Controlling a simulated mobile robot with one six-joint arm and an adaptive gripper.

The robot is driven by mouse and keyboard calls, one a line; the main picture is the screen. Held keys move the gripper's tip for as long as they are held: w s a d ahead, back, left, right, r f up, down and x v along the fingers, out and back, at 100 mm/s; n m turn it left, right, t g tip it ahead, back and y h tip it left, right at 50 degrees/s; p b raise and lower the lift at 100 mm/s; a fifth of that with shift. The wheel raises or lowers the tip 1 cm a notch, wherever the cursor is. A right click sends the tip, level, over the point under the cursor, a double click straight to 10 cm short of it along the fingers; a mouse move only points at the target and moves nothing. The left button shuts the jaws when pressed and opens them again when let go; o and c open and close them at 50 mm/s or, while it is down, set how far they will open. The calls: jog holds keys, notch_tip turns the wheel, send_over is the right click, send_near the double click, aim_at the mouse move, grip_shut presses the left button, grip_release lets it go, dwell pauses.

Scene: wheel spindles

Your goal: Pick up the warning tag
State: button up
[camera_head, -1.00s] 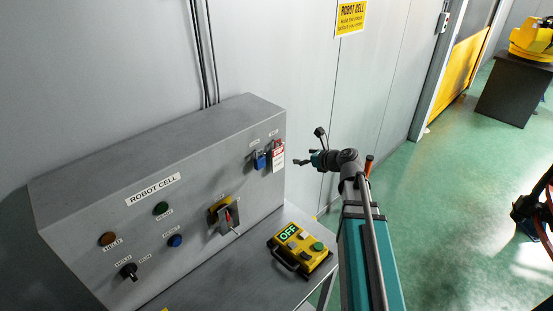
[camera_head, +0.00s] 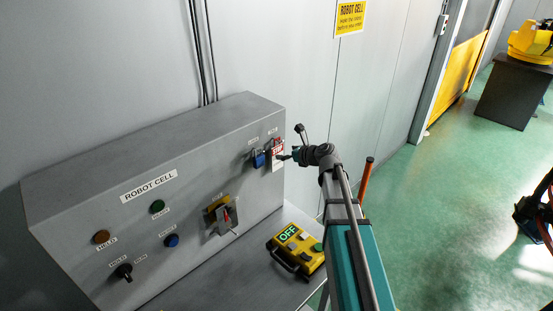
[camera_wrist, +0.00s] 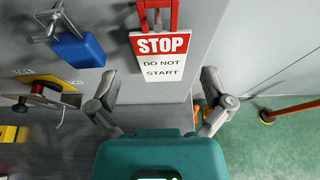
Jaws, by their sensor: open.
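The warning tag (camera_wrist: 160,58) is a red and white plate reading "STOP DO NOT START", hanging from a red hasp on the right end of the grey control panel. In the head view the tag (camera_head: 278,158) is partly hidden by my gripper (camera_head: 290,155). In the wrist view my gripper (camera_wrist: 160,95) is open, with one finger on each side below the tag's lower edge. Nothing is between the fingers, and I cannot tell the exact depth gap to the tag.
A blue padlock (camera_wrist: 78,50) hangs just left of the tag. A rotary switch with a yellow plate (camera_head: 219,210) is lower on the panel (camera_head: 100,190). A yellow pendant reading OFF (camera_head: 296,248) lies on the shelf below. Open green floor (camera_head: 430,200) is at the right.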

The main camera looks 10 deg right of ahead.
aim_at(278, 150)
jog(key=b+x, duration=0.1)
jog(key=x, duration=0.3)
jog(key=shift+w+f+b, duration=0.1)
jog(key=shift+b, duration=0.3)
jog(key=shift+w+a+f, duration=0.15)
jog(key=shift+w+a, duration=0.15)
jog(key=shift+w, duration=0.1)
jog(key=c, duration=0.7)
jog(key=shift+r, duration=0.25)
